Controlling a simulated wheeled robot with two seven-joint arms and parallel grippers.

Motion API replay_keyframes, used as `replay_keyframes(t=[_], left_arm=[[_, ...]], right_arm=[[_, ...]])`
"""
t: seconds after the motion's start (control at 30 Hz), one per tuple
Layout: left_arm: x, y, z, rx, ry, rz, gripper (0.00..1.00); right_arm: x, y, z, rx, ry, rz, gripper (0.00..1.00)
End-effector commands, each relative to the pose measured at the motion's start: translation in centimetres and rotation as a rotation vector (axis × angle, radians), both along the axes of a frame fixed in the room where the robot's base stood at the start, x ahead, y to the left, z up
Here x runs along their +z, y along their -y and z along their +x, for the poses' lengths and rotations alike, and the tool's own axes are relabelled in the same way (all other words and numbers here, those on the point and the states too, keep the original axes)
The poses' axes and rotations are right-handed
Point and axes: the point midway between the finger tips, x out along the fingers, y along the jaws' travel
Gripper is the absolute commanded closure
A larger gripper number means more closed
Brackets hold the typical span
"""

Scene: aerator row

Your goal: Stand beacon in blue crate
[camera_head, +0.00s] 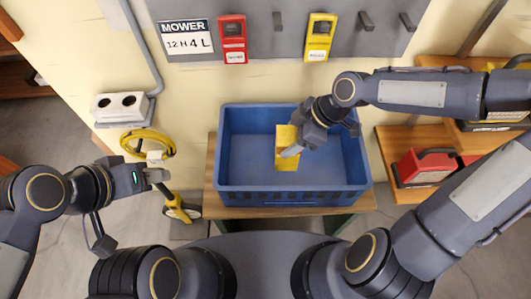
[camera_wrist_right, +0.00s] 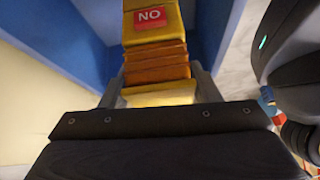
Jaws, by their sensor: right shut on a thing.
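The blue crate (camera_head: 237,190) stands on a wooden bench in the middle of the head view.
The wooden bench (camera_head: 213,205) shows around the crate. A wall outlet (camera_head: 120,106), a yellow cable coil (camera_head: 148,143) and a yellow tool (camera_head: 180,208) are to the left. Red and yellow boxes hang on the back panel (camera_head: 275,40). A red case (camera_head: 422,168) stands on a shelf at right.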

Motion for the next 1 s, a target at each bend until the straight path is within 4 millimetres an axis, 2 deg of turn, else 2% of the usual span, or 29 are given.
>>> replay_keyframes(t=[0.03,0.13,0.3,0.4,0.67,0.73,0.9,1.0], left_arm=[[-0.7,0.0,0.0,0.0,0.0,0.0,0.64],[-1.2,0.0,0.0,0.0,0.0,0.0,0.64],[-2.0,0.0,0.0,0.0,0.0,0.0,0.64],[-2.3,0.0,0.0,0.0,0.0,0.0,0.64],[-2.5,0.0,0.0,0.0,0.0,0.0,0.64],[-2.7,0.0,0.0,0.0,0.0,0.0,0.64],[-3.2,0.0,0.0,0.0,0.0,0.0,0.64],[-3.1,0.0,0.0,0.0,0.0,0.0,0.64]], right_arm=[[-0.8,-1.4,0.5,0.01,0.002,0.002,0.9],[-1.8,-3.4,1.6,0.006,0.002,0.002,0.9],[-4.8,-5.6,2.7,0.001,0.0,0.002,0.9],[-5.9,-6.5,3.2,-0.001,0.0,0.001,0.9],[-7.2,-7.4,3.7,-0.003,-0.001,0.001,0.9],[-7.9,-7.9,3.9,-0.002,0.001,0.001,0.9],[-10.4,-7.7,3.9,-0.004,0.0,0.0,0.9],[-10.6,-7.7,3.9,-0.004,0.002,0.0,0.9]])
